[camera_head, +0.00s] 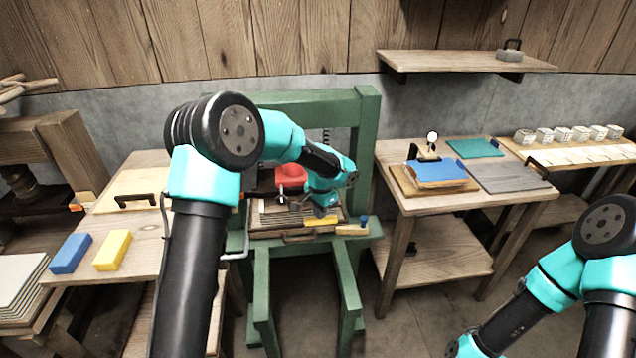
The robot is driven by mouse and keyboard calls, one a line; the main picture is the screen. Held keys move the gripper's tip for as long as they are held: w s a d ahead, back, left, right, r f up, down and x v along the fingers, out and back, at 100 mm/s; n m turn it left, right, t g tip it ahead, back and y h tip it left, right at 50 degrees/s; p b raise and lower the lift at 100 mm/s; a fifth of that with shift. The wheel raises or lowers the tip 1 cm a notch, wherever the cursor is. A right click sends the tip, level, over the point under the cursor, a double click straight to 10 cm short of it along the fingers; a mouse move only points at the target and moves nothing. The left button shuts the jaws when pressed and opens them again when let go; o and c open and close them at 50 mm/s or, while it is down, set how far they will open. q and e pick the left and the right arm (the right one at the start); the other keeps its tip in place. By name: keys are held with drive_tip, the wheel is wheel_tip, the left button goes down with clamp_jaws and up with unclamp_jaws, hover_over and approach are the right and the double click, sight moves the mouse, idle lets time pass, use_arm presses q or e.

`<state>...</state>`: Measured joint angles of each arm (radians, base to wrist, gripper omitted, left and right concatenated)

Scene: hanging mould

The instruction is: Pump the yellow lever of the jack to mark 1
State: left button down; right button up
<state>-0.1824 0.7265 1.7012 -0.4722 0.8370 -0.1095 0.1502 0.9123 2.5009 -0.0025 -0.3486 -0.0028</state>
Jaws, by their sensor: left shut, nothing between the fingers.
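A green press frame (368,120) stands at the centre against the wall. A red body (291,177), which looks like part of the jack, sits inside it, partly behind my left arm. A yellow bar (321,221), which may be the lever, shows low at the front of the press. My left gripper (318,211) is at the press, just above the yellow bar in the picture. It is shut and empty. I cannot tell whether it touches the bar. Mark 1 is too small or hidden to make out. My right arm enters at the lower right, with its gripper outside the picture.
A left bench holds a blue block (70,253), a yellow block (112,250) and a board with a dark handle (136,200). A right table holds a blue pad (436,171), a gauge (431,137) and a grey board (510,177). Floor shows between the press and table.

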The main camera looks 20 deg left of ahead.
sight(320, 221)
use_arm(q)
drive_tip(key=shift+f, duration=1.9)
wheel_tip(320, 221, up, 14)
drive_tip(key=shift+r, duration=0.15)
drive_tip(key=shift+f, duration=7.4)
wheel_tip(320, 221, up, 15)
drive_tip(key=shift+f, duration=0.25)
drive_tip(key=shift+r, duration=0.15)
drive_tip(key=shift+r, duration=0.1)
